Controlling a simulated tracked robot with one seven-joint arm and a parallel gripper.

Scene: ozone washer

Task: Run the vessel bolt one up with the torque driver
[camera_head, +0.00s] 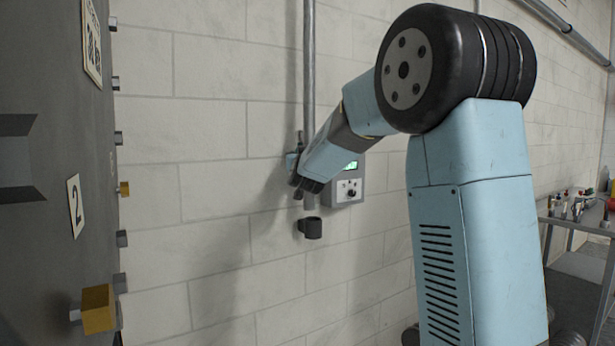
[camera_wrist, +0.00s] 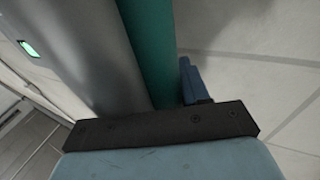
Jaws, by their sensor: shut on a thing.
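My gripper (camera_head: 306,188) is by the wall at picture centre, shut on the torque driver. The driver's grey lower end (camera_head: 309,201) shows just below the fingers, above a black ring holder (camera_head: 311,228) on the wall. In the wrist view, a grey cylinder and a teal strip (camera_wrist: 150,50), seemingly the driver (camera_wrist: 90,50), fill the space beyond the dark gripper bar. The vessel (camera_head: 40,260) is the dark grey body at the left, with several bolts along its edge. A brass block (camera_head: 98,308) and a smaller brass bolt (camera_head: 124,188) stand out. I cannot tell which is bolt one.
A grey control box (camera_head: 347,190) with a green screen is on the wall beside my gripper. A vertical pipe (camera_head: 309,70) runs above. Number plate 2 (camera_head: 75,205) is on the vessel. A bench (camera_head: 575,225) with small items stands at the right. Open space lies between vessel and wall holder.

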